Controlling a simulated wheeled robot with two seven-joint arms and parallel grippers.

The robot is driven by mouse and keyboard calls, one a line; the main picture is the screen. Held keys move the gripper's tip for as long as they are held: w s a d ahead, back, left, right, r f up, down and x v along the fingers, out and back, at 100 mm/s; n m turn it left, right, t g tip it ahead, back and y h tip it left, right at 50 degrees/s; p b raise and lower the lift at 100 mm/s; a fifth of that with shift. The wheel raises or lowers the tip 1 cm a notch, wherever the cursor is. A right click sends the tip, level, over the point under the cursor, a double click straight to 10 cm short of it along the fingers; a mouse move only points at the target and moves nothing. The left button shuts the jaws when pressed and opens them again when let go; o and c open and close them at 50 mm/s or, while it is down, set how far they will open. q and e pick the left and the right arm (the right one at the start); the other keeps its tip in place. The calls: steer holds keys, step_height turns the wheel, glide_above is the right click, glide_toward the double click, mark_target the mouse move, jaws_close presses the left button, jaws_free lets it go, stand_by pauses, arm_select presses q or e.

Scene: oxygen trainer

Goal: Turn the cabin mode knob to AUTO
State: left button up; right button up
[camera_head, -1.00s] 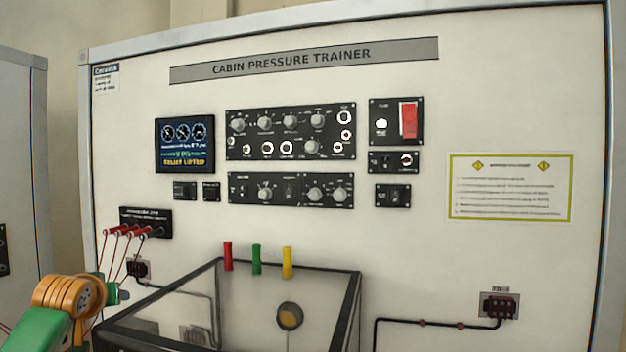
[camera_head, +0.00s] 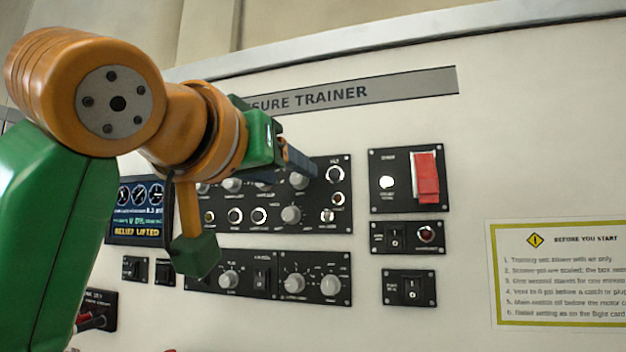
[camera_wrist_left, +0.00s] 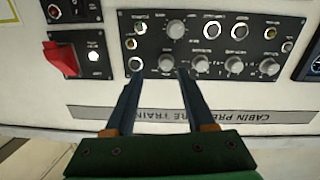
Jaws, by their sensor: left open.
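The upper black panel (camera_head: 312,225) carries several grey knobs. Its top-right knob (camera_head: 299,181) is close to the fingertips of my left gripper (camera_head: 303,167), which is open and points at the panel. In the upside-down left wrist view, that same knob (camera_wrist_left: 166,62) sits between the fingertips (camera_wrist_left: 156,76), with a grey knob (camera_wrist_left: 176,28) beyond. I cannot tell whether the fingers touch it. The lower black panel (camera_head: 312,300) has three grey knobs, including the left knob (camera_head: 228,280). Labels are too small to read, so I cannot tell which knob is cabin mode. My right gripper is not in view.
A red switch cover (camera_head: 425,178) and small switch panels stand to the right. A display (camera_head: 140,210) reading RELIEF LIFTED is partly hidden by my left arm. A yellow-framed notice (camera_head: 560,270) is at far right.

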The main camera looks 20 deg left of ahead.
mark_target(296, 179)
arm_select(q)
steer(key=w, duration=0.1)
steer(key=p, duration=0.1)
steer(key=w, duration=0.1)
steer(key=shift+w+a+r+p, duration=0.3)
steer(key=shift+w+p, duration=0.05)
steer(key=shift+p, duration=0.05)
steer(key=shift+w+a+p, duration=0.3)
steer(key=shift+w+p, duration=0.05)
steer(key=shift+w, duration=0.2)
steer(key=shift+w+d+f, duration=0.2)
steer(key=shift+w, duration=0.1)
steer(key=shift+w+d, duration=0.15)
steer(key=shift+c, duration=0.4)
steer(key=c, duration=0.4)
jaws_close()
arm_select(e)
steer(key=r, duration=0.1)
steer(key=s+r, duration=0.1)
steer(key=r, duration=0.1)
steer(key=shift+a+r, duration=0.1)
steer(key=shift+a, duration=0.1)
